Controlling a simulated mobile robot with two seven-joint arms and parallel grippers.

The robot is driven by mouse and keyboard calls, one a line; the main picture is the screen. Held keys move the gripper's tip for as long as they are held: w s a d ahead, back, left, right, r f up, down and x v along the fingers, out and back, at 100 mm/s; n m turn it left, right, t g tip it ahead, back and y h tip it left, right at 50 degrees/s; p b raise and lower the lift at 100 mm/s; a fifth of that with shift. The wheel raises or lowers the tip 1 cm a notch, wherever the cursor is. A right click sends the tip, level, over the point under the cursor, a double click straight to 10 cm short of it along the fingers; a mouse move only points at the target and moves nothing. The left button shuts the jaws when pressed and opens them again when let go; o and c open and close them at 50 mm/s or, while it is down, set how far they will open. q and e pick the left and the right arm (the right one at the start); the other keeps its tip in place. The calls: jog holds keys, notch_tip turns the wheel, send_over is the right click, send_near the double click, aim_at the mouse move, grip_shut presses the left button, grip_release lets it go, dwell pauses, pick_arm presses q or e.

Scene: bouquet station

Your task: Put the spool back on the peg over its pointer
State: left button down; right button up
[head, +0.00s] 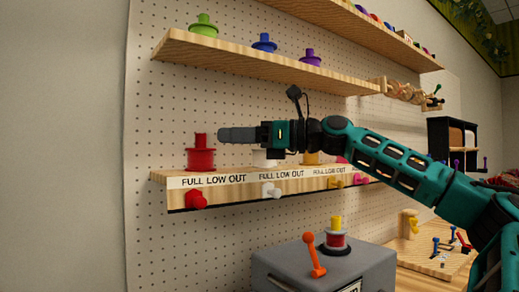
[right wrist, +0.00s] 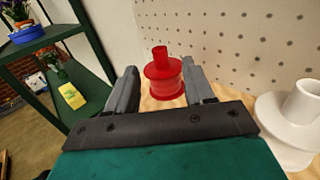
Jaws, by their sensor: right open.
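A red spool (head: 200,159) with a narrower red top stands upright on the lower shelf (head: 290,186) at its left end. The red pointer (head: 196,199) is on the shelf's front edge just below it. My right gripper (head: 222,135) is open, just right of the red spool's top in the head view. In the right wrist view the red spool (right wrist: 164,84) shows between and beyond the tips of the right gripper (right wrist: 160,68), which holds nothing. Whether the spool sits on a peg is hidden. My left gripper is not in view.
A white spool (right wrist: 293,115) stands close beside the gripper, above a white pointer (head: 271,190). The upper shelf (head: 255,63) with several spools hangs above my arm. A grey box (head: 325,268) with an orange lever (head: 313,255) and a spool (head: 335,238) stands below.

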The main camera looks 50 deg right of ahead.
pick_arm(q)
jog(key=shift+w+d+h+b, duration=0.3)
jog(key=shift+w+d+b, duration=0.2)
jog(key=shift+b, duration=0.2)
pick_arm(e)
jog(key=v, duration=0.4)
jog(key=shift+s+d, duration=0.15)
jog(key=shift+s, duration=0.05)
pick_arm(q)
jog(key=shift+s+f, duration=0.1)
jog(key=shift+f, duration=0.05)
